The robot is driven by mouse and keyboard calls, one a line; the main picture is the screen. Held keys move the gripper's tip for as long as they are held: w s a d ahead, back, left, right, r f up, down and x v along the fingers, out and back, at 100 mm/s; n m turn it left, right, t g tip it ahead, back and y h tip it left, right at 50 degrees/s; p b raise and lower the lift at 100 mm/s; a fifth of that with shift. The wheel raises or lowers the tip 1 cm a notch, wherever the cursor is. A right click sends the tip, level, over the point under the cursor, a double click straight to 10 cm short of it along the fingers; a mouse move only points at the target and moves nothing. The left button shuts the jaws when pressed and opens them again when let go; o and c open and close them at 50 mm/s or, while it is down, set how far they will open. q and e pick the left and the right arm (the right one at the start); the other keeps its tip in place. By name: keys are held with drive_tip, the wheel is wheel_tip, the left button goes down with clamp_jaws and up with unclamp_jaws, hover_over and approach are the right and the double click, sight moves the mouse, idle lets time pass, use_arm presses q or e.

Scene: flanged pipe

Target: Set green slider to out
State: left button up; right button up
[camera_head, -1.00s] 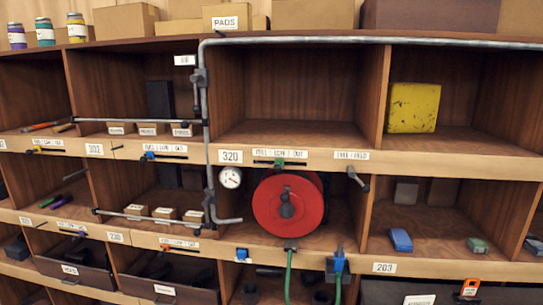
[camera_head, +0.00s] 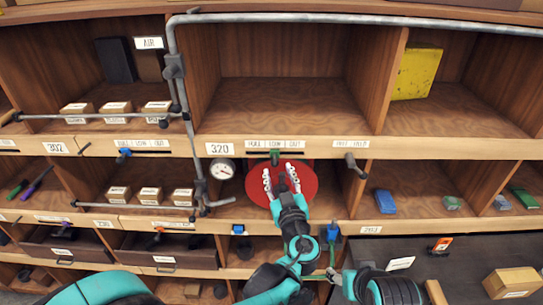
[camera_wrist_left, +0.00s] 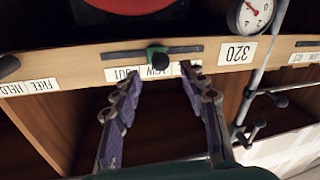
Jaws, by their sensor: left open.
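The green slider (camera_head: 275,157) sits in a dark slot below the label strip FULL, LOW, OUT (camera_head: 275,144), near the slot's middle under LOW. In the left wrist view, which shows the shelf upside down, the green slider (camera_wrist_left: 157,54) is at LOW, with OUT (camera_wrist_left: 124,73) to its left. My left gripper (camera_head: 280,175) is open and empty, just below the slider in the head view. In the wrist view its fingertips (camera_wrist_left: 160,82) are spread to either side of the slider's line, apparently apart from it. My right gripper is not seen.
A red disc (camera_head: 312,185) sits behind my left gripper. A dial gauge (camera_head: 222,169) and grey pipe (camera_head: 186,110) stand to the left. A grey lever (camera_head: 355,165) sticks out at the right. A blue slider (camera_head: 123,155) is in another slot further left.

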sight(276, 166)
use_arm(q)
drive_tip(key=w, duration=0.2)
drive_tip(key=w+a, duration=0.1)
drive_tip(key=w, duration=0.2)
drive_tip(key=shift+w+a, duration=0.1)
drive_tip(key=shift+w, duration=0.2)
clamp_jaws()
